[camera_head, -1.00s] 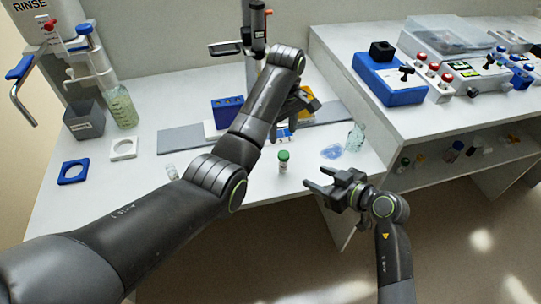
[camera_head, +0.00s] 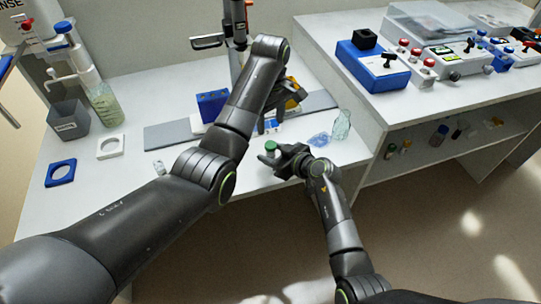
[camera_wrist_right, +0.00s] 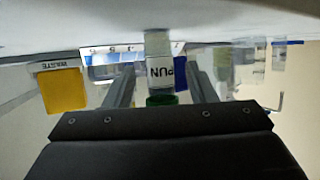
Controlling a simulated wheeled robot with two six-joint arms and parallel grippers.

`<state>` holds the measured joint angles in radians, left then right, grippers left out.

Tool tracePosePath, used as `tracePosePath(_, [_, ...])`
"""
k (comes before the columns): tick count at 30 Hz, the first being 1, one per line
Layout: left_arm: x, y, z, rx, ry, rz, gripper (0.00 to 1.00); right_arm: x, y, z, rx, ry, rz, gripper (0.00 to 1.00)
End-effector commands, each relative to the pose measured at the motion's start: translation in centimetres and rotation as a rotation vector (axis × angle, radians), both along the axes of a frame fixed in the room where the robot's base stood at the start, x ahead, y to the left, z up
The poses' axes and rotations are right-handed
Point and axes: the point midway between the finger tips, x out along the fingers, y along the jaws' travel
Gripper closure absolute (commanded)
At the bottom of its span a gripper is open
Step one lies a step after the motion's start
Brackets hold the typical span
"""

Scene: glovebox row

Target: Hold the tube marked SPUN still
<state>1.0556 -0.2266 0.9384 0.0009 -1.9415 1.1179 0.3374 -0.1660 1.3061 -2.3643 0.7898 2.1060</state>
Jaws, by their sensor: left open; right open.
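The tube marked SPUN has a green cap (camera_head: 271,146) in the head view, and its body is mostly hidden by my right gripper (camera_head: 269,157).
A blue rack (camera_head: 212,105) stands behind my left arm. A yellow container (camera_wrist_right: 62,92) marked WASTE shows in the right wrist view. A crumpled blue item (camera_head: 319,139) and a clear container (camera_head: 341,125) are right of the tube.

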Motion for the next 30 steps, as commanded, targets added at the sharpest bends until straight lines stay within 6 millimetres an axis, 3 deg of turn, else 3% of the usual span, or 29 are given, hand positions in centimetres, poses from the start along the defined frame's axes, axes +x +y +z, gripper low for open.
tracePosePath(9, [0.0,0.0,0.0,0.0,0.0,0.0,0.52,1.8,1.8,-1.0,0.001,-0.001,0.0,0.49])
tracePosePath(21, [0.0,0.0,0.0,0.0,0.0,0.0,0.52,2.0,2.0,-1.2,0.0,0.0,0.0,0.49])
tracePosePath(30, [0.0,0.0,0.0,0.0,0.0,0.0,0.52,2.0,2.0,-1.2,0.0,0.0,0.0,0.89])
